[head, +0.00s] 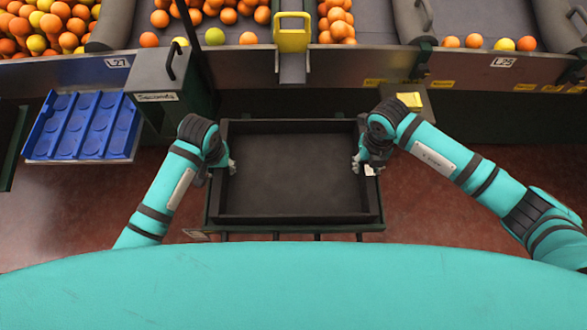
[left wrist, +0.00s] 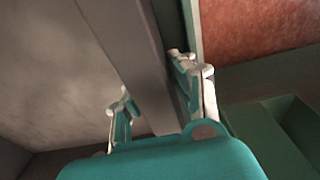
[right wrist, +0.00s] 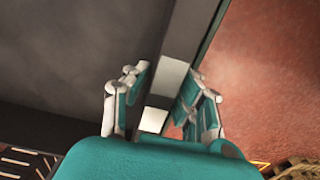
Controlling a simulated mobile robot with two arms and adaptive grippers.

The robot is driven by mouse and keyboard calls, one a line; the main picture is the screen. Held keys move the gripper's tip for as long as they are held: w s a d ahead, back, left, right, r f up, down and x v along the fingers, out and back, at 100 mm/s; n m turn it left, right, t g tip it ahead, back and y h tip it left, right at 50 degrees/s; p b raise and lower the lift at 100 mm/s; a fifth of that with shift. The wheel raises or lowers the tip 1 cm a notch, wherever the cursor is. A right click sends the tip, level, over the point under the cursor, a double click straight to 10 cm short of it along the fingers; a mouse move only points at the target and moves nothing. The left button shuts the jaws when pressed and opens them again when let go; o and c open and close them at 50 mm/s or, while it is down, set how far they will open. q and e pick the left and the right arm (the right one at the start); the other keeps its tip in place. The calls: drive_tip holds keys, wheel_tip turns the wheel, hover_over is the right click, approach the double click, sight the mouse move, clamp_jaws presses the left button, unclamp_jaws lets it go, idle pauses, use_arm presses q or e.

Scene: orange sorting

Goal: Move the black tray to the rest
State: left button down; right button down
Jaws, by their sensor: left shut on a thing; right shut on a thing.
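The black tray (head: 290,217) is an empty, open rectangular box in the middle of the head view, level on a dark frame. My left gripper (head: 228,167) is shut on its left wall. In the left wrist view, the left gripper's fingers (left wrist: 155,92) sit on either side of the tray wall (left wrist: 128,50). My right gripper (head: 360,165) is shut on its right wall. In the right wrist view, the right gripper's fingers (right wrist: 162,100) straddle the tray wall (right wrist: 180,40). The arms hide small parts of the tray's sides.
A sorting line with oranges (head: 45,25) runs along the back, with a yellow handle (head: 292,32) above the tray. A blue tray (head: 85,125) stands at left beside a grey-green box (head: 160,85). Red floor (head: 430,200) is open at right.

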use_arm(q)
drive_tip(key=shift+r, duration=0.1)
use_arm(e)
drive_tip(key=shift+r, duration=0.1)
